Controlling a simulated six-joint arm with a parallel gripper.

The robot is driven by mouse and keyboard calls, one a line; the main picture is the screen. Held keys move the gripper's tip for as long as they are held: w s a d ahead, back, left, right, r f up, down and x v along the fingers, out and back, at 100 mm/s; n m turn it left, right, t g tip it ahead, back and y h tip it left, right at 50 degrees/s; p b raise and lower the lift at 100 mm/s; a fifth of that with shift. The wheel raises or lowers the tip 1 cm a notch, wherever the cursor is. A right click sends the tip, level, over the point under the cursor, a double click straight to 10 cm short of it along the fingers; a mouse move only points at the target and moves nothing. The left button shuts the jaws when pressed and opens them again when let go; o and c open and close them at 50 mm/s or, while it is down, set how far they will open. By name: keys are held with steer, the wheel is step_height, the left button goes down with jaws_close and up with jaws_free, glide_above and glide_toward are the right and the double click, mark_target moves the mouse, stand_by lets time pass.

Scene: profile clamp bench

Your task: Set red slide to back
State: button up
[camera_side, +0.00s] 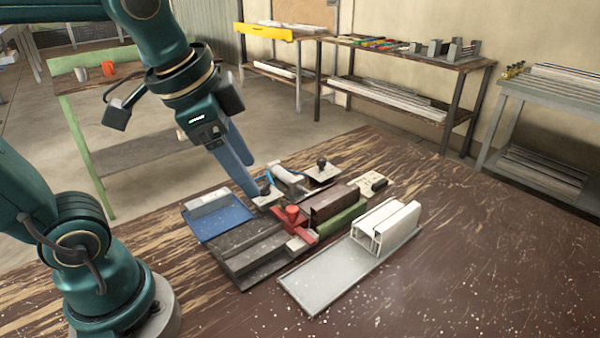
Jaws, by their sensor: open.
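The red slide (294,217) sits on the dark clamp bench fixture (250,252), at the near end of a brown profile block (335,201) and next to a green block (342,221). Its red knob stands upright. My gripper (263,192) reaches down from the upper left with long blue-grey fingers. Its tips are just behind and left of the red slide, close to a grey cylindrical part (287,177). The gripper is open. The exact gap between the fingertips and any contact with the parts there are too small to tell.
A blue tray (222,222) lies left of the fixture. A grey plate (322,283) with white profiles (385,228) lies to the right. A black-knobbed plate (322,172) stands behind. The wooden table (450,250) is clear at the front and right.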

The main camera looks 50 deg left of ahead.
steer(key=w+a+f+m+g, duration=0.2)
steer(key=w+m, duration=0.1)
steer(key=w, duration=0.4)
steer(key=g, duration=0.2)
glide_above(293, 208)
step_height(293, 208, down, 6)
steer(key=shift+f, duration=0.15)
steer(key=shift+g, duration=0.3)
steer(key=shift+f, duration=2.75)
jaws_close()
steer(key=shift+r, duration=0.1)
